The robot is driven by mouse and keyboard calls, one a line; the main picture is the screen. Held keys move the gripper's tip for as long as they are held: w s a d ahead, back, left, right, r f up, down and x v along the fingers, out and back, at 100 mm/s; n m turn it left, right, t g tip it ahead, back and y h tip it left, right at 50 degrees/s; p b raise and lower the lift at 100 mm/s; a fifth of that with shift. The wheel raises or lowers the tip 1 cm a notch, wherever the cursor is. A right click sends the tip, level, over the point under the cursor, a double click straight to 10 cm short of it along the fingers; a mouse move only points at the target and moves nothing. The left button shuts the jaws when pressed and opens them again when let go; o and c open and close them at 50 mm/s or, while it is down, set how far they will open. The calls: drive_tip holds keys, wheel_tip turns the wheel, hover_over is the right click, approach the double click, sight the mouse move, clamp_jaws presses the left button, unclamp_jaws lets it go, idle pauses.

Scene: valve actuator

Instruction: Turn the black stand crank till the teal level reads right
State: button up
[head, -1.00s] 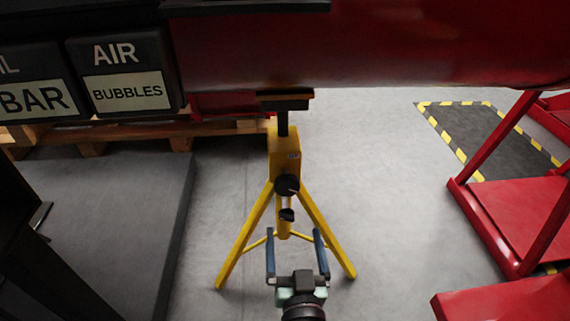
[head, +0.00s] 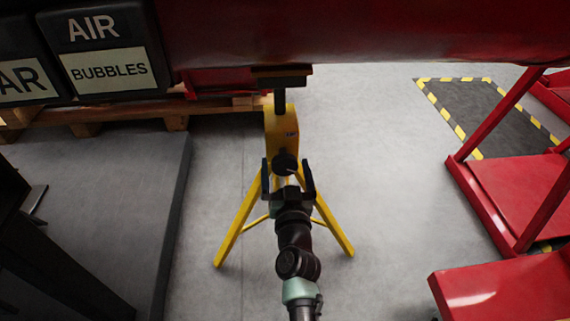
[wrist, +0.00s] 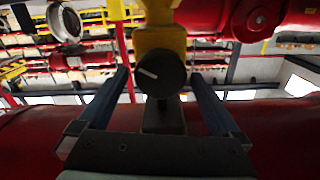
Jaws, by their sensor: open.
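The yellow tripod stand (head: 281,122) stands upright on the floor under a large red cylinder. The black crank's round hub (head: 285,163) is on its near face. In the wrist view the hub (wrist: 160,73) shows a white line, with a dark grip (wrist: 163,116) below it. My gripper (head: 286,172) is open, with one finger on each side of the crank. Its fingers also flank the crank in the wrist view (wrist: 159,80). I cannot tell whether they touch it. The grip is hidden behind my gripper in the head view. I cannot make out a teal level.
The red cylinder (head: 380,35) overhangs the stand. Signs reading AIR BUBBLES (head: 104,50) hang at upper left, above a wooden pallet (head: 150,112). A red frame (head: 510,190) stands at right. Grey floor (head: 385,190) is clear between stand and frame.

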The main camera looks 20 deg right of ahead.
drive_tip(key=shift+w+d, duration=0.15)
drive_tip(key=shift+w, duration=0.55)
drive_tip(key=shift+c, duration=0.3)
drive_tip(key=c, duration=1.2)
drive_tip(key=shift+c, duration=0.2)
drive_tip(key=m, duration=0.5)
drive_tip(key=shift+d+f+m+b, duration=0.1)
drive_tip(key=shift+m+b, duration=0.3)
drive_tip(key=m, duration=0.6)
drive_tip(key=shift+s+d+f, duration=0.1)
